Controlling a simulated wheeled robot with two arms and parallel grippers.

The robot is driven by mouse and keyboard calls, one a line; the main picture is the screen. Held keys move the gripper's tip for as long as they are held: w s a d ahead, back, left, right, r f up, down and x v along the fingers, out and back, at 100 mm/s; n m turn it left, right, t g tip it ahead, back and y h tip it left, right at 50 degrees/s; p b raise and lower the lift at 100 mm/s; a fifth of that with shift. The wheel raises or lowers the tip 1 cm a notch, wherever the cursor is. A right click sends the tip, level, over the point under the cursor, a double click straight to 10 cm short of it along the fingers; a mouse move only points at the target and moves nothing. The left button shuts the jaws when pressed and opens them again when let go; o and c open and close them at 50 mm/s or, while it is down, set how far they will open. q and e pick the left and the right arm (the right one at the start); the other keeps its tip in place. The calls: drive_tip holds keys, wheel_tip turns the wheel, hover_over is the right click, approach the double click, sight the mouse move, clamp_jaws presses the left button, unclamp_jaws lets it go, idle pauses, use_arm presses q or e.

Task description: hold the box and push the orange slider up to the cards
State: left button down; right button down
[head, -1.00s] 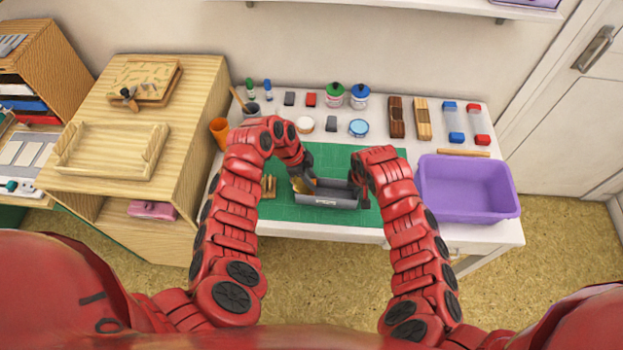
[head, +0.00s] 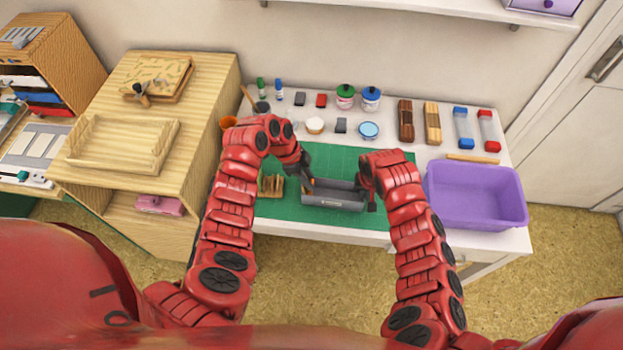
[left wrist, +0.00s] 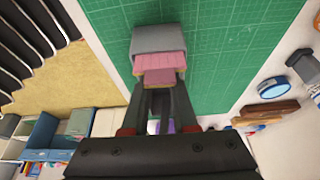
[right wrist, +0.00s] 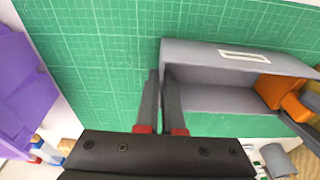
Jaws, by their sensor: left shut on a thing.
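The grey box (head: 330,201) lies on the green mat (head: 290,220). The orange slider (right wrist: 283,92) is inside it, towards the end at my left gripper. My left gripper (head: 308,176) is at that end, with its fingers (left wrist: 160,95) shut on pink cards with yellow edges (left wrist: 160,78). The cards are partly inside the box. Whether they touch the slider is hidden. My right gripper (right wrist: 160,80) is at the box's other end, one finger inside the end wall and one outside. I cannot tell whether it grips the wall.
A slotted wooden rack (head: 271,186) stands left of the box. A purple bin (head: 475,196) is to the right. Ink jars (head: 345,96), stamps and blocks line the back of the table. The mat in front of the box is clear.

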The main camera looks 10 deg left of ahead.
use_arm(q)
drive_tip(key=shift+a, duration=0.3)
drive_tip(key=c, duration=0.8)
unclamp_jaws()
drive_tip(key=shift+o, duration=0.6)
drive_tip(key=shift+d, duration=0.1)
drive_tip(key=shift+w, duration=0.1)
drive_tip(key=v, duration=1.2)
